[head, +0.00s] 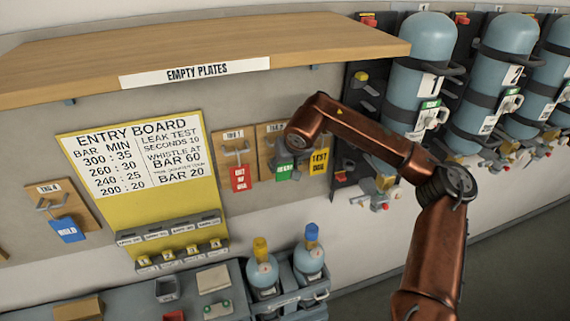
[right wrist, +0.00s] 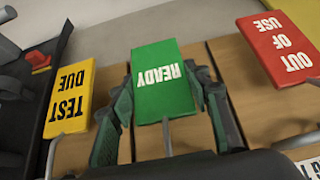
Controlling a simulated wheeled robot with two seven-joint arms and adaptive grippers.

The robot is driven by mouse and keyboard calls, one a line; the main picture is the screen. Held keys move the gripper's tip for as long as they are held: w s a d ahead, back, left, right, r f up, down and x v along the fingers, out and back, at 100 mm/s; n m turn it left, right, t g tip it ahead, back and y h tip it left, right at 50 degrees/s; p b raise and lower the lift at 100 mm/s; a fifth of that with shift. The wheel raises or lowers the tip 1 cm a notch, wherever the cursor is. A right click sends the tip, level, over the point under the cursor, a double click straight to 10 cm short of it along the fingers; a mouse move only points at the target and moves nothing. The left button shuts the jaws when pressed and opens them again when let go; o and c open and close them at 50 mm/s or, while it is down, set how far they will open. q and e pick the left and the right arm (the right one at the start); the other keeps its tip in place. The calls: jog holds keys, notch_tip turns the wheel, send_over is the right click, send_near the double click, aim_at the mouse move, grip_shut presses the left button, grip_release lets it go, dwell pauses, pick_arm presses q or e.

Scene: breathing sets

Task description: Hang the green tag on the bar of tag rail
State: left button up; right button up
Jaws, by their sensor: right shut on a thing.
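The green tag (head: 284,172), marked READY, is at a wooden hook board, partly hidden by my right arm in the head view. In the right wrist view the green tag (right wrist: 163,80) is upside down between the fingers of my right gripper (right wrist: 160,100), which is shut on it. A metal rod shows below the tag there. Whether the tag still touches a hook cannot be told. In the head view my right gripper (head: 292,152) is mostly hidden behind its wrist. A rail (head: 180,252) with small labels runs under the yellow entry board. My left gripper is out of view.
A red tag (head: 240,178) hangs left of the green tag and a yellow tag (head: 319,161) right of it. A blue tag (head: 67,229) hangs on a separate board (head: 45,190) at left. A wooden shelf (head: 200,45) juts out above. Blue cylinders (head: 420,80) stand at right.

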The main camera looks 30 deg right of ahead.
jog(key=shift+f, duration=0.1)
jog(key=o, duration=1)
